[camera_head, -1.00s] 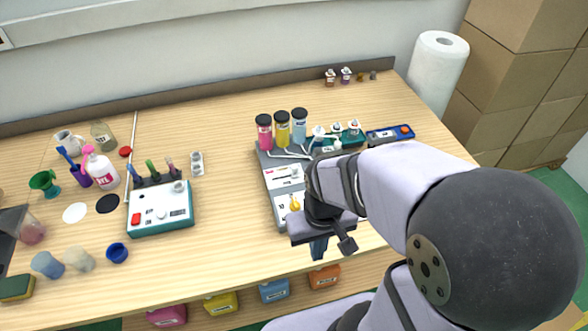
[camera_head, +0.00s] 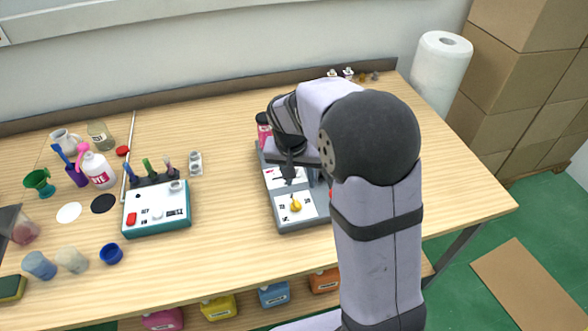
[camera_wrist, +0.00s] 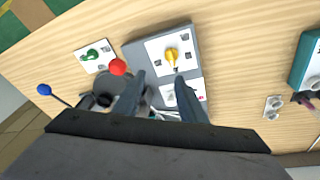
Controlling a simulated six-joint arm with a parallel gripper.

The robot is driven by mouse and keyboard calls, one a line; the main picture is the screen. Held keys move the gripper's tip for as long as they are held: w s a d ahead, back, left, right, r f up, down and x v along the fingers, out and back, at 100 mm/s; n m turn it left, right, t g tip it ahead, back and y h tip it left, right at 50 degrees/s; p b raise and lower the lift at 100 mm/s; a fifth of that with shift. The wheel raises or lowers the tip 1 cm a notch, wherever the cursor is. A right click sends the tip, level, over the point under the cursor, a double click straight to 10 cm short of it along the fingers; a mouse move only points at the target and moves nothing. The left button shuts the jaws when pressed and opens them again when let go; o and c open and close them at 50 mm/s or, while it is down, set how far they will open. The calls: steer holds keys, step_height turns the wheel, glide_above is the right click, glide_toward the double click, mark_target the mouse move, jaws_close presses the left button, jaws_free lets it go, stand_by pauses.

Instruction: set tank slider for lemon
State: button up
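The grey dispensing machine (camera_head: 284,222) has two white panels. Its near panel (camera_head: 310,207) bears a yellow knob (camera_head: 295,206). Its farther panel (camera_head: 273,183) carries a dark slider mark, partly hidden by my gripper (camera_head: 289,177), which is over that panel. In the wrist view my gripper (camera_wrist: 161,76) has its two fingers apart with no object held between them. There the yellow knob (camera_wrist: 172,54) lies just beyond the fingertips, and the slider panel (camera_wrist: 194,88) shows partly behind the right finger. A pink tank (camera_head: 264,131) shows behind the machine; my arm hides the other tanks.
A teal device (camera_head: 157,208) with several tools stands left of the machine. The wrist view shows a red ball-shaped knob (camera_wrist: 118,67), a green knob (camera_wrist: 92,54) and a blue-tipped lever (camera_wrist: 44,89) nearby. The table between the teal device and the machine is largely clear.

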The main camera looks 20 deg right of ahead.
steer(key=w+f+m+t+h+b, duration=0.1)
steer(key=w+f+m+b, duration=0.2)
steer(key=w, duration=0.9)
steer(key=shift+m, duration=0.3)
steer(key=shift+p+x, duration=2.15)
steer(key=shift+x, duration=1.4)
steer(key=shift+d, duration=0.2)
steer(key=shift+c, duration=0.7)
steer(key=shift+a, duration=0.1)
jaws_close()
